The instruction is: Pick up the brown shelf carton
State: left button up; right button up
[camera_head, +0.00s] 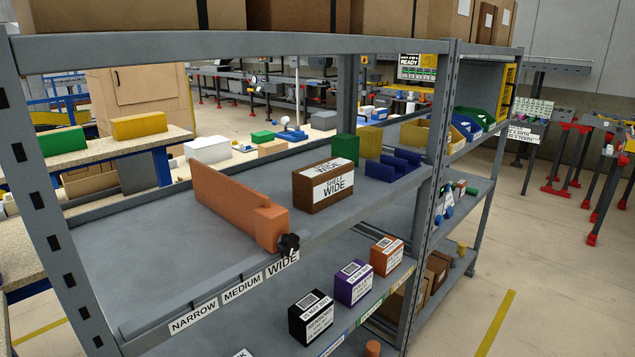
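The brown shelf carton (322,190) stands upright on the upper grey shelf board (150,255), right of the middle of the board. White labels on its top and front read "WIDE" and "SHELF WIDE". An orange divider (235,205) with a black knob stands to its left, with a gap between them. Neither of my grippers is in view, and nothing is touching the carton.
A green block (345,149), a yellow block (370,142) and a blue holder (393,166) sit behind and right of the carton. Grey posts (435,170) and the top beam (220,43) frame the shelf. Small black, purple and orange boxes (311,318) stand on the lower shelf.

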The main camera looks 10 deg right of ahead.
aim_at(319, 185)
jog(key=u, duration=0.7)
jog(key=l+u, duration=0.35)
jog(key=u, duration=0.15)
jog(key=l+u, duration=0.45)
jog(key=k+l+u, duration=0.1)
jog(key=l+u, duration=0.15)
jog(key=l, duration=0.15)
jog(key=k+l+u, duration=0.25)
jog(key=l, duration=0.15)
jog(key=i+l, duration=0.05)
jog(key=i, duration=0.05)
